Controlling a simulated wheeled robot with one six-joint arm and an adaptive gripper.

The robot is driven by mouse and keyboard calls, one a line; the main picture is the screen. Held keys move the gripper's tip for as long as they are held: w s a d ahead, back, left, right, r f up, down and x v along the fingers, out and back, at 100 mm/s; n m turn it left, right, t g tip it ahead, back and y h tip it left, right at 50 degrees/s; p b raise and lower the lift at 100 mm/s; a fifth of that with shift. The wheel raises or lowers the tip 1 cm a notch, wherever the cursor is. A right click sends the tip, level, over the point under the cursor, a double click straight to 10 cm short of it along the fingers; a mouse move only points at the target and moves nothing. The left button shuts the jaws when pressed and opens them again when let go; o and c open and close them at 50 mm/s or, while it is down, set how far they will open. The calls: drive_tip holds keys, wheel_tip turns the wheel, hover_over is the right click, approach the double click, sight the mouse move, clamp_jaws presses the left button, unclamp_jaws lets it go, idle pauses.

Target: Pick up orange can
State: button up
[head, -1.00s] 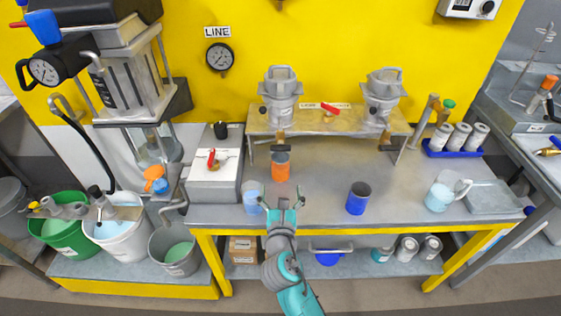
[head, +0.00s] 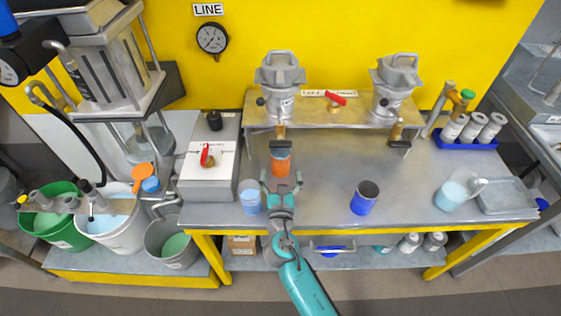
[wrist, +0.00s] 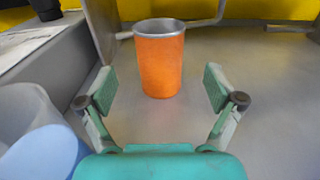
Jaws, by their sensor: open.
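My gripper (head: 282,183) is open in front of the can, low over the bench. In the wrist view my gripper (wrist: 160,95) has its two teal-padded fingers spread wide with nothing between them. In the head view the fingertips partly overlap the can's lower part; I cannot tell from that view whether they touch it.
A light-blue cup (head: 250,198) stands close left of my gripper; it also shows in the wrist view (wrist: 40,135). A blue can (head: 364,198) stands to the right with clear bench between. The raised shelf (head: 330,115) with two grey hoppers is above and behind the can.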

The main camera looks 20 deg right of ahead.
sight(280, 153)
drive_tip(key=shift+f, duration=0.75)
drive_tip(key=shift+x, duration=3.7)
drive_tip(key=shift+c, duration=0.2)
drive_tip(key=c, duration=1.4)
drive_tip(key=shift+w+r, duration=0.1)
drive_tip(key=shift+r, duration=0.15)
